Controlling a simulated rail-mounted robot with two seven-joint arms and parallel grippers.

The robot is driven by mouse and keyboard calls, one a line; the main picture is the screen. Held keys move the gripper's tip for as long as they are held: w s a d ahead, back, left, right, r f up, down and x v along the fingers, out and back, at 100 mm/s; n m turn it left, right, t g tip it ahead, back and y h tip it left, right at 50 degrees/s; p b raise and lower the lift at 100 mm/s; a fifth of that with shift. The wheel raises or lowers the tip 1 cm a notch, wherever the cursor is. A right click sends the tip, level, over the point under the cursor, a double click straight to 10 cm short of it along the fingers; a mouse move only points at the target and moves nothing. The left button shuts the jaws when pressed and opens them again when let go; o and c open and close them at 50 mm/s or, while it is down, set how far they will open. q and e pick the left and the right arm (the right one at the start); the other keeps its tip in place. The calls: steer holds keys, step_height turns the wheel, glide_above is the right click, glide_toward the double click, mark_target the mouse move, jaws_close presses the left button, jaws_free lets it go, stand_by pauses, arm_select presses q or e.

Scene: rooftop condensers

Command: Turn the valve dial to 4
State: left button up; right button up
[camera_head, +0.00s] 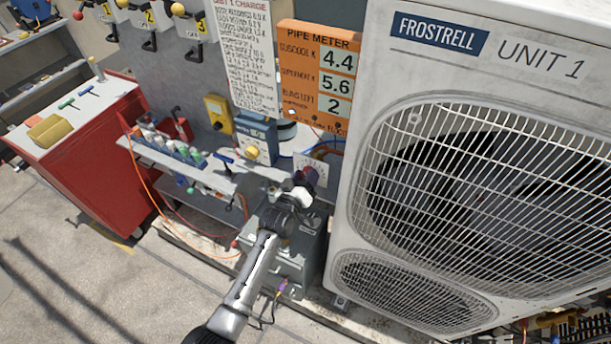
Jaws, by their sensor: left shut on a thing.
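The valve dial (318,168) shows as a pale plate with dark markings beside the left edge of the condenser. My left gripper (303,182) is at the lower left of this plate, at the end of my arm that reaches up from the bottom. It is shut on the dial's dark knob, which it mostly hides. The pointer and the number it points at are too small and covered to read. My right gripper is not in view.
The large white Unit 1 condenser (350,60) fills the right side. A shelf (160,158) with small bottles and a red cabinet (95,165) stand left. Hoses hang below; the floor at lower left is clear.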

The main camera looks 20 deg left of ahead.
arm_select(q)
steer(key=o, duration=0.9)
steer(key=shift+s+a+p, duration=0.1)
steer(key=shift+s+a, duration=0.1)
steer(key=shift+s, duration=2.1)
steer(key=shift+s+a+p, duration=0.15)
steer(key=shift+s, duration=2.15)
steer(key=shift+s+a+p, duration=0.1)
steer(key=shift+s+a, duration=0.1)
steer(key=shift+s, duration=2.1)
steer(key=shift+f, duration=0.1)
